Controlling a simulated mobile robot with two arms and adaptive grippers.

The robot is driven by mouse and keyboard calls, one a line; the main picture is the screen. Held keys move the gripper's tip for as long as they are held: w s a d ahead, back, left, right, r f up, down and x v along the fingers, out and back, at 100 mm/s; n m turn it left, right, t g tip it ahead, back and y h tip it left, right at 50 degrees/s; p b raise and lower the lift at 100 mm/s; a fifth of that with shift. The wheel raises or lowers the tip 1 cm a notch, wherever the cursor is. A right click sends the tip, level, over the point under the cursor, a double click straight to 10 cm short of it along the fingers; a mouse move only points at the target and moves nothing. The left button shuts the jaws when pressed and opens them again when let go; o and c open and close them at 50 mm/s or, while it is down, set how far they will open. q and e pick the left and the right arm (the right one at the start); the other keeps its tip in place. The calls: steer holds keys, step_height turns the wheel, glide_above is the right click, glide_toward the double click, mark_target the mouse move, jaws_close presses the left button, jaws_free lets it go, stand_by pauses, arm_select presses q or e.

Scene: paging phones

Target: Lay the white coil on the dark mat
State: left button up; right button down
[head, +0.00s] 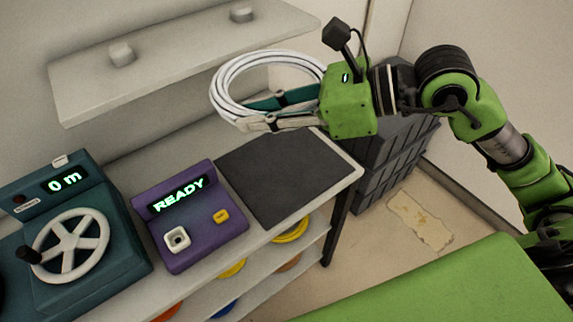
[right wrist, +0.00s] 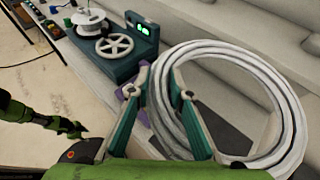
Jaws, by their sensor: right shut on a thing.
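The white coil (head: 228,82) is a ring of several loops. My right gripper (head: 244,113) is shut on one side of its rim and holds it in the air above the back of the bench. In the right wrist view the coil (right wrist: 285,110) stands out to the right of the fingers, its near rim between them. The dark mat (head: 283,180) lies flat and bare on the bench's right end, below and in front of the coil. My left gripper (right wrist: 74,129) shows small in the right wrist view; its jaws are too small to read.
A purple device (head: 205,235) reading READY stands just left of the mat. A teal device (head: 85,260) with a handwheel and a "0 m" display is further left. A pale shelf (head: 180,55) hangs behind. Dark crates (head: 395,165) stand beyond the bench's right end.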

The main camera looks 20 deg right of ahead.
steer(key=s+d+f+m+t, duration=0.1)
steer(key=d+f, duration=0.9)
steer(key=f, duration=0.3)
steer(key=shift+s+f+h, duration=0.3)
steer(key=shift+a+f, duration=0.1)
steer(key=shift+f, duration=0.1)
